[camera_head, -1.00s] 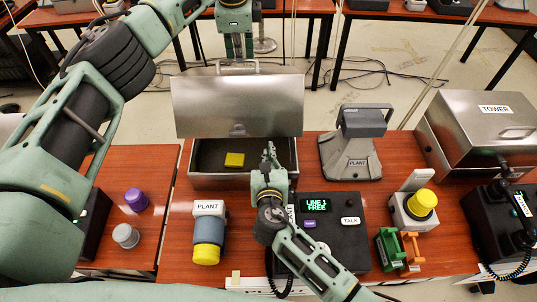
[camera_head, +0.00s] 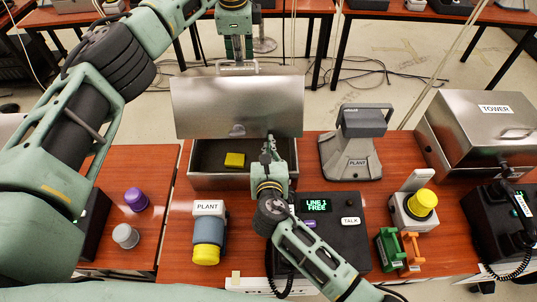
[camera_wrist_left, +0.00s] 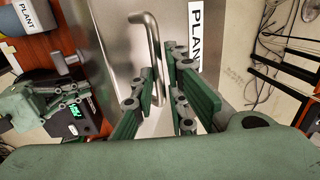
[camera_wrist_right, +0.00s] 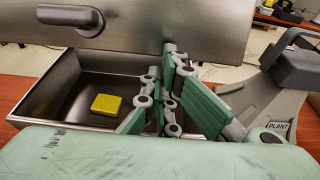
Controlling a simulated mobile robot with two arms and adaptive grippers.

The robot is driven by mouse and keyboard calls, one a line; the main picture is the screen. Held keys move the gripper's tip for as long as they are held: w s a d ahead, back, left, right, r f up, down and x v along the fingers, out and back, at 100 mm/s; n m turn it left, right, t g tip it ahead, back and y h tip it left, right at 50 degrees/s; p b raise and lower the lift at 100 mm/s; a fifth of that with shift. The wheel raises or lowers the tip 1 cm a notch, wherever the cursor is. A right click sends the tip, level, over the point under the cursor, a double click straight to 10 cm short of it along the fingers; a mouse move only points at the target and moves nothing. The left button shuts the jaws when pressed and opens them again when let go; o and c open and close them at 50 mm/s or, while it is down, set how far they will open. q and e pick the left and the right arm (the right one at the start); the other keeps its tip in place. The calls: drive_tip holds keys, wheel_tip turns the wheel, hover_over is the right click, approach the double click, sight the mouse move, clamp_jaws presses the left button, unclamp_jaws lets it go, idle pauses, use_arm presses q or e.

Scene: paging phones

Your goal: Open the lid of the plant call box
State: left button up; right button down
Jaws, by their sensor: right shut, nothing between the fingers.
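The plant call box (camera_head: 215,183) is a metal box on the red-brown table. Its lid (camera_head: 235,105) stands raised, and a yellow block (camera_head: 234,160) lies inside. My left gripper (camera_head: 237,62) is behind the lid's top edge. My right gripper (camera_head: 268,145) is shut and empty over the box's front right part. In the right wrist view (camera_wrist_right: 160,95) it is beside the open interior.
A grey PLANT-marked stand (camera_head: 352,150) is right of the box. A phone base (camera_head: 340,235) lies partly under my right arm. A closed TOWER box (camera_head: 485,125) is at the right.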

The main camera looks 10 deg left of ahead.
use_arm(q)
drive_tip(key=shift+o, duration=0.9)
drive_tip(key=shift+w+f, duration=0.1)
drive_tip(key=shift+w, duration=0.15)
drive_tip(key=shift+s, duration=0.1)
